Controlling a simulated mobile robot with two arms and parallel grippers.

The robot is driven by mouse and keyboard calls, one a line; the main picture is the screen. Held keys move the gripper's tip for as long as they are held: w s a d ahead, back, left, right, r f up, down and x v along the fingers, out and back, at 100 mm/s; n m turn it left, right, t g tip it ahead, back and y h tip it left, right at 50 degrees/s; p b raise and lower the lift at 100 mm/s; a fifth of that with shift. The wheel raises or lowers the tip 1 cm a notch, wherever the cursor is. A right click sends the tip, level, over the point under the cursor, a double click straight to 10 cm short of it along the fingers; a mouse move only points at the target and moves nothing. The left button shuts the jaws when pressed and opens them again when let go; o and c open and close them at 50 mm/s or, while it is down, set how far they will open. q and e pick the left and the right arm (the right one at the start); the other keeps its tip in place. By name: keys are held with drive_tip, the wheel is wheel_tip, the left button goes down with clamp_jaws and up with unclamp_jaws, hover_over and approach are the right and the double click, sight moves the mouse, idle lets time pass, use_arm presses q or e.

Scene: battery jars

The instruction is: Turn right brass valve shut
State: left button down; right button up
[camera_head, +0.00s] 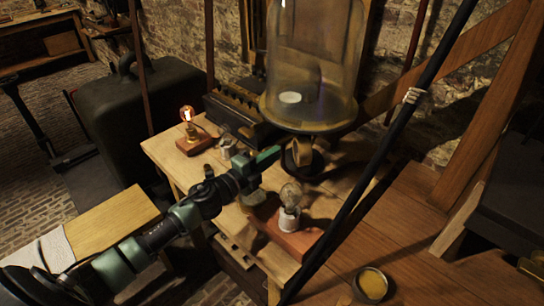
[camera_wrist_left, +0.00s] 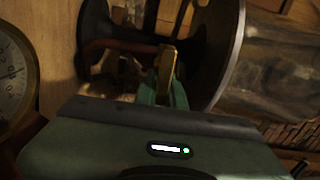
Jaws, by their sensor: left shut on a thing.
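My left gripper (camera_head: 272,155) reaches in from the left to just below the base of the large glass jar (camera_head: 312,70). In the left wrist view its green fingers (camera_wrist_left: 164,92) are close together around the lower end of a flat brass piece (camera_wrist_left: 167,60), which looks like the valve's handle. The gripper is shut on it. The fingers hide part of the handle, and I cannot tell how far it is turned. In the head view a brass-coloured fitting (camera_head: 301,152) shows under the jar, beside the fingertips. My right gripper is not in view.
A lit bulb (camera_head: 188,118) stands on a wooden block at the table's left. An unlit bulb (camera_head: 290,199) stands on a reddish block in front of the jar. A dark diagonal pole crosses the head view. A dial gauge (camera_wrist_left: 14,75) shows at the wrist view's left.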

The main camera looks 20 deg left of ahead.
use_arm(q)
drive_tip(key=shift+f+m, duration=0.15)
drive_tip(key=shift+m, duration=0.25)
drive_tip(key=c, duration=1.5)
unclamp_jaws()
drive_tip(key=b+v, duration=0.2)
drive_tip(key=v, duration=0.5)
drive_tip(key=shift+s+a, duration=0.15)
drive_tip(key=shift+s, duration=0.25)
